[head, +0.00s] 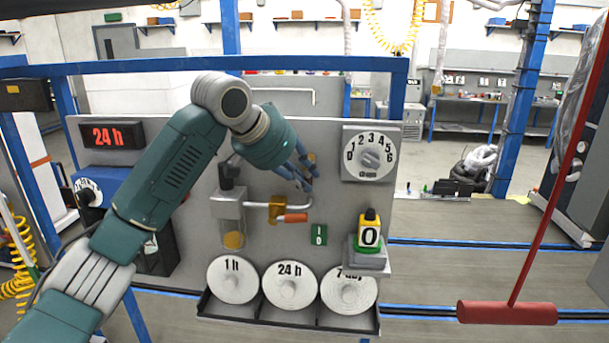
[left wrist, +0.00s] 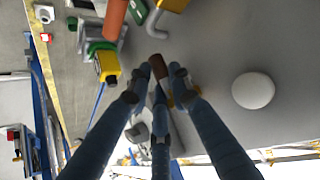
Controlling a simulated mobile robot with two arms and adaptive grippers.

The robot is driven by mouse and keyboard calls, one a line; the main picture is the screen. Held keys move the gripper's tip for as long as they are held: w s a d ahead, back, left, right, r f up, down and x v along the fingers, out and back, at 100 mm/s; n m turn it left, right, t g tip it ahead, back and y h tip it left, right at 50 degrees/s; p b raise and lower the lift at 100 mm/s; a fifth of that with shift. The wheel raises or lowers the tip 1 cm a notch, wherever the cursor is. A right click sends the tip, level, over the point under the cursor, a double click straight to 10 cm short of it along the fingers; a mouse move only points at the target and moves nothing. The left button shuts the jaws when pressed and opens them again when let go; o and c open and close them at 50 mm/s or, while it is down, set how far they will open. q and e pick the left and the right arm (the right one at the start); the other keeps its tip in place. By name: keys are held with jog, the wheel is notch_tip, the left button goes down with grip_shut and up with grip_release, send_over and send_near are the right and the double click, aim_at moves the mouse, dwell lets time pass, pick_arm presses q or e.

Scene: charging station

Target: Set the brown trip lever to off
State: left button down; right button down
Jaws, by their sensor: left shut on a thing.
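The brown trip lever (left wrist: 158,66) shows between the fingers in the left wrist view. In the head view only a small brown part of it (head: 311,158) shows beside the fingers, against the grey panel (head: 330,140). My left gripper (head: 304,184) is at the panel with its blue fingers closed around the lever; the fingers also fill the middle of the left wrist view (left wrist: 165,80). The fingers hide much of the lever, so its exact setting is hard to read. My right gripper is not in view.
A dial numbered to 6 (head: 370,155) is right of the gripper. Several labelled discs fill the bottom tray.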

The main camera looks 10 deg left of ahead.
pick_arm(q)
jog(key=shift+w+a+r, duration=0.1)
jog(key=shift+w+r, duration=0.05)
jog(key=shift+r, duration=0.3)
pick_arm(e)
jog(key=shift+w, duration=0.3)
pick_arm(q)
jog(key=c, duration=1.7)
grip_release()
jog(key=shift+o, duration=0.2)
jog(key=shift+w+f, duration=0.1)
jog(key=shift+f, duration=0.15)
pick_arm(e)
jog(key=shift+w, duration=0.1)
pick_arm(q)
jog(key=shift+a, duration=0.1)
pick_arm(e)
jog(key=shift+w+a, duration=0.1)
pick_arm(q)
jog(key=v, duration=1.2)
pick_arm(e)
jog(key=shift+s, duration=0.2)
